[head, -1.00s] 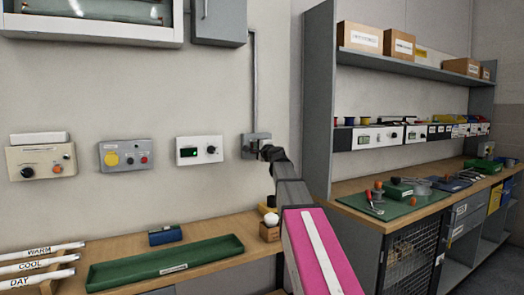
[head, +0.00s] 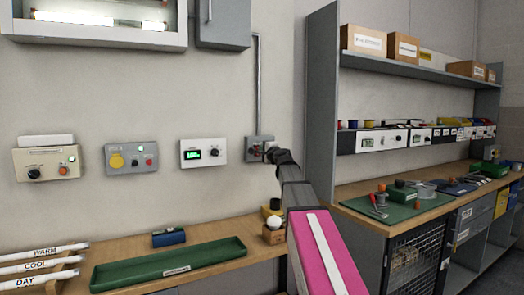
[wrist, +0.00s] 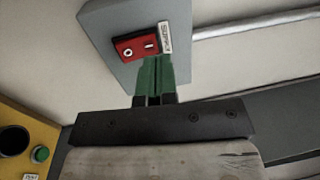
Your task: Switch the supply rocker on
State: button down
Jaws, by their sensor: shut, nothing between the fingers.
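The supply rocker (wrist: 134,47) is red, with a white ring mark and a white bar mark, on a grey box (wrist: 115,22) labelled SUPPLY. In the head view this box (head: 250,155) is on the wall at the end of a vertical conduit. My gripper (wrist: 156,60) is shut and empty, its green fingertips side by side at the rocker's bar-marked end. I cannot tell whether they touch it. In the head view my gripper (head: 270,154) is in front of the box and partly hides it.
The tube lamp (head: 97,19) glows. A green tray (head: 170,264) lies on the bench below. A shelf unit (head: 321,110) stands right of my arm.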

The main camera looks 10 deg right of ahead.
jog(key=r+v, duration=0.2)
jog(key=v, duration=0.8)
jog(key=shift+s+d+r, duration=0.15)
jog(key=shift+s+r, duration=0.05)
jog(key=shift+s, duration=0.2)
